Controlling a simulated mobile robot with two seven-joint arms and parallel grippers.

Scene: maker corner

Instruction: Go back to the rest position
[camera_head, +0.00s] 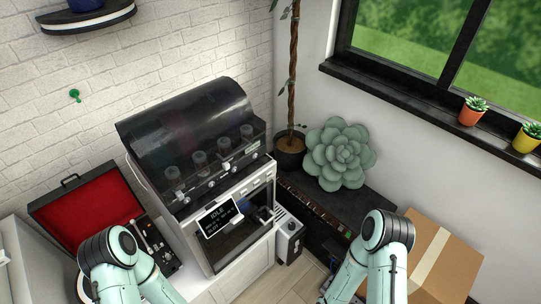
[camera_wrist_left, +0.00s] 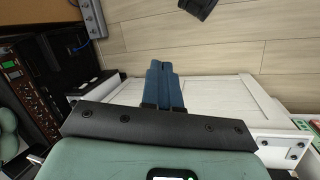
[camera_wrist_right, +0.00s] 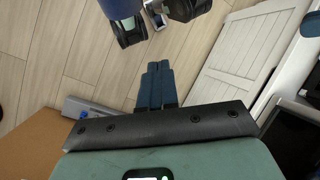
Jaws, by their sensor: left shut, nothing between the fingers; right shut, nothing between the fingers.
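My left gripper shows in the left wrist view (camera_wrist_left: 162,68). Its two blue fingers are together with nothing between them, above the wooden floor and a white panelled cabinet front. My right gripper shows in the right wrist view (camera_wrist_right: 156,70). It is also shut and empty, over the floor beside a white panelled front. In the head view my two arms come in at the bottom left and bottom right with their elbows raised. Both grippers are out of the frame there.
A black-hooded machine (camera_head: 190,140) with a small screen stands on a white cabinet. An open red-lined case (camera_head: 85,205) lies left. A dark cabinet (camera_head: 335,200) bears a large succulent (camera_head: 340,155). A cardboard box (camera_head: 450,262) stands right, near my right arm. Wooden floor (camera_wrist_left: 225,45) is open.

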